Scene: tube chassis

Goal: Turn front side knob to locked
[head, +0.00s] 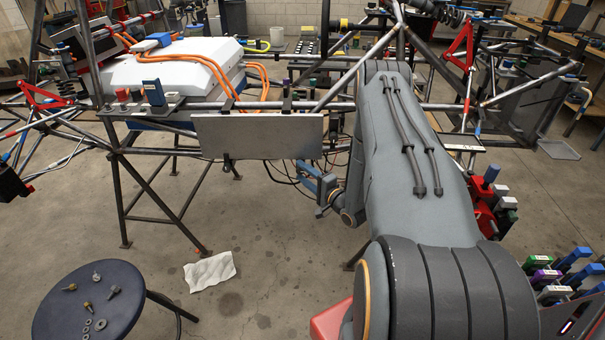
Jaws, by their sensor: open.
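The tube chassis (160,151) stands ahead of me on legs, with a grey flat panel (258,137) on its near side. I cannot tell which knob is the front side knob; no locked or unlocked marking is readable. My arm reaches forward from the lower right. My gripper (309,174), with blue parts, is small in view just below the panel's lower right corner. It is open and appears empty. Whether it touches the chassis is unclear, and my arm hides the chassis behind it.
A white battery-like case (165,72) with orange cables (215,68) sits on the chassis. A dark round stool (88,305) holding loose hardware stands at lower left. A white cloth (210,271) lies on the floor. Coloured handles (575,260) crowd the lower right. Floor in front is mostly clear.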

